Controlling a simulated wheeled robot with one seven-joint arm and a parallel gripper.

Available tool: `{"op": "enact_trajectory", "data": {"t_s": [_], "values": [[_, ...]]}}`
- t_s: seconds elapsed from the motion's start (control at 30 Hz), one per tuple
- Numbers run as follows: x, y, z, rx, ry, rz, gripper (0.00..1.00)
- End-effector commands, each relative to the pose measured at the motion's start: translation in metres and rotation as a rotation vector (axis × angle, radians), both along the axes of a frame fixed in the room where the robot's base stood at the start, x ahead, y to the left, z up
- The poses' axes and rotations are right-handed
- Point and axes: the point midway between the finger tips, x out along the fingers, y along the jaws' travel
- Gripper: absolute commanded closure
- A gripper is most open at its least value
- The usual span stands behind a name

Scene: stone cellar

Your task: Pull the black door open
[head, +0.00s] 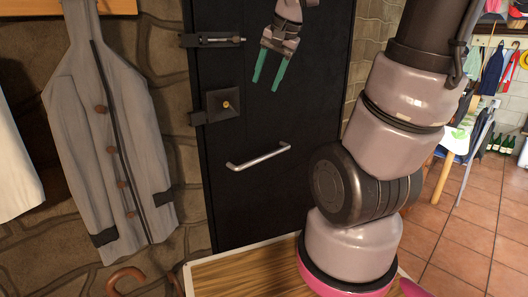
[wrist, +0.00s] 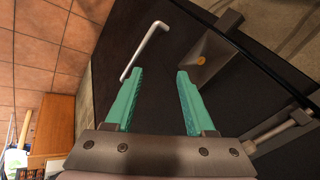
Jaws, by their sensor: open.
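The black door (head: 295,195) stands in a stone wall and looks shut in the head view. Its silver bar handle (head: 258,157) sits low on the door, nearly level. A dark square lock plate with a brass centre (head: 226,104) is on the left edge, with a bolt (head: 212,40) above it. My gripper (head: 268,83) is in front of the upper door, pointing down, with its green fingers apart and empty. It is above the handle and apart from it. In the wrist view the handle (wrist: 145,50) lies beyond the open fingers (wrist: 160,75), nearer the left one.
A grey coat (head: 105,150) hangs on the wall left of the door. A wooden surface (head: 235,277) is at the bottom, in front of the door. Tiled floor (head: 465,225) extends right, with a table (head: 455,140) and bottles beyond.

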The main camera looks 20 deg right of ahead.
Motion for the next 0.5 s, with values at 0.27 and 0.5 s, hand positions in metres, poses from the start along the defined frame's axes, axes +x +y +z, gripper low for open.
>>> {"op": "enact_trajectory", "data": {"t_s": [0.27, 0.5], "values": [[0.068, -0.025, -0.060, 0.050, 0.136, -0.174, 0.45], [0.126, -0.056, -0.144, 0.080, 0.262, -0.369, 0.45]]}}
